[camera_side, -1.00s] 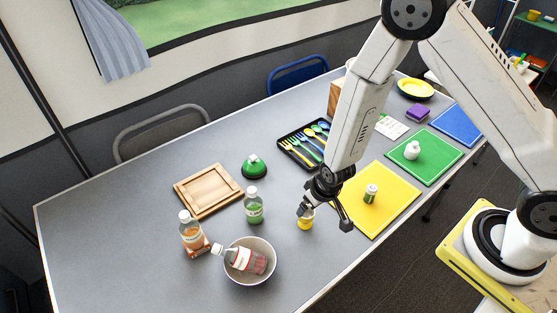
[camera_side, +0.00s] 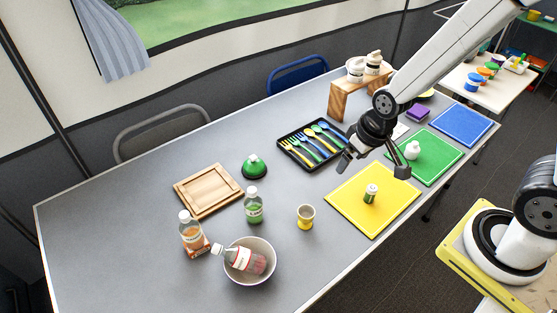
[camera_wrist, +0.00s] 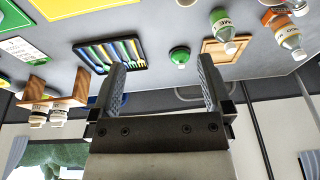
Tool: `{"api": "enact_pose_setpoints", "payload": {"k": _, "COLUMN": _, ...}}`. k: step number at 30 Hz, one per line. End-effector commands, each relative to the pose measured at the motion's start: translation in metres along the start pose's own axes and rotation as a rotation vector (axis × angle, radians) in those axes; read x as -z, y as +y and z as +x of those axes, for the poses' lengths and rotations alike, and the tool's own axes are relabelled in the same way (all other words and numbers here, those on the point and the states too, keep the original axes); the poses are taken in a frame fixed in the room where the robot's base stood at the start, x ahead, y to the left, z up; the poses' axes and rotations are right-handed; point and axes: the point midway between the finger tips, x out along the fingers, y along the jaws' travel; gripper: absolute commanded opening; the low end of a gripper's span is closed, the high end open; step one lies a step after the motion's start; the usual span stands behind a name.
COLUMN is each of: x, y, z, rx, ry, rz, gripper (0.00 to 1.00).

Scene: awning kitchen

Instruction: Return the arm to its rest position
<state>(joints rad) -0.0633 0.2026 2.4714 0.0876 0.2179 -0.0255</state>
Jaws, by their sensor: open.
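My gripper (camera_side: 374,166) is open and empty. In the side view it is in the air above the area between the cutlery tray and the yellow mat, its fingers pointing down and to the left. In the wrist view the two fingers of my gripper (camera_wrist: 161,88) stand wide apart with nothing between them. My arm reaches in from the upper right.
A bowl (camera_side: 250,279) holds a tilted bottle. Near my gripper are the cutlery tray (camera_side: 282,142), yellow mat (camera_side: 350,207), green mat (camera_side: 437,158) and wooden stand (camera_side: 337,100). The front left table is clear.

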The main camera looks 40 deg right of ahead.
Motion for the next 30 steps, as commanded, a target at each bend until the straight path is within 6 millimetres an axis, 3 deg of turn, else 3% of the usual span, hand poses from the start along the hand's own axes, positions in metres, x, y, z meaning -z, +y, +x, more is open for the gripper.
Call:
{"api": "enact_pose_setpoints", "payload": {"k": 3, "x": -0.009, "y": 0.01, "z": -0.019, "rx": -0.012, "ry": -0.003, "rz": 0.002, "gripper": 1.0}}
{"api": "enact_pose_setpoints", "payload": {"k": 10, "x": -0.021, "y": 0.02, "z": -0.039, "rx": -0.031, "ry": -0.014, "rz": 0.002, "gripper": 1.0}}
{"api": "enact_pose_setpoints", "payload": {"k": 30, "x": -0.025, "y": 0.022, "z": -0.042, "rx": -0.035, "ry": -0.019, "rz": 0.002, "gripper": 1.0}}
